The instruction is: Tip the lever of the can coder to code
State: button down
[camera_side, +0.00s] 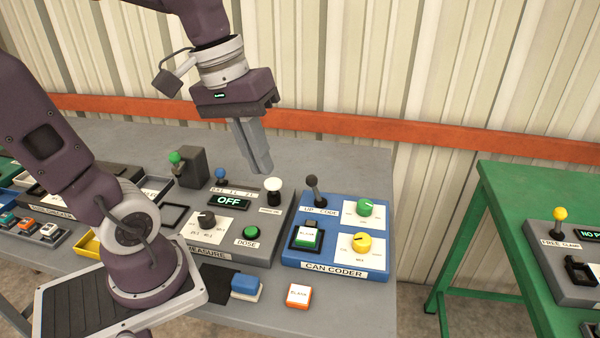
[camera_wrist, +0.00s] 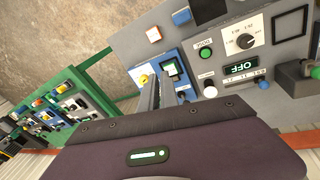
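The can coder (camera_side: 290,254) is a blue box at the right end of the grey table in the side view. Its lever (camera_side: 312,183), with a dark ball knob, stands at the back left corner behind an "UP CODE" label and looks roughly upright. My gripper (camera_side: 262,168) hangs above and left of the lever, apart from it, with its grey fingers close together and nothing between them. In the wrist view, the can coder (camera_wrist: 180,59) is partly covered by my gripper's fingers (camera_wrist: 158,82); I cannot make out the lever there.
A green table (camera_side: 500,215) is at right.

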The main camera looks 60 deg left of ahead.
jog(key=w+a+f+n+g+h, duration=0.1)
jog(key=w+a+f+n+h, duration=0.25)
jog(key=w+a+n, duration=0.5)
jog(key=a+f+n+t+h, duration=0.2)
jog(key=a+f+n, duration=0.3)
jog(key=a, duration=0.4)
jog(key=a+f+n+t+h, duration=0.2)
jog(key=a+f+n, duration=0.25)
jog(key=a, duration=0.35)
send_near(315, 188)
jog(key=f, duration=0.1)
jog(key=a+f, duration=0.1)
jog(key=f, duration=0.1)
jog(key=shift+s+a+f+n+y, duration=0.2)
jog(key=shift+s+f+n+y, duration=0.1)
jog(key=shift+s, duration=0.1)
jog(key=shift+w+d+r, duration=0.15)
jog(key=shift+w+d, duration=0.25)
jog(key=shift+d, duration=0.15)
jog(key=shift+w+d+r, duration=0.15)
jog(key=shift+w+d, duration=0.2)
jog(key=shift+d, duration=0.15)
jog(key=shift+w+d+r, duration=0.1)
jog(key=shift+w+d, duration=0.25)
jog(key=shift+d, duration=0.15)
jog(key=shift+d+r, duration=0.1)
jog(key=shift+r, duration=0.05)
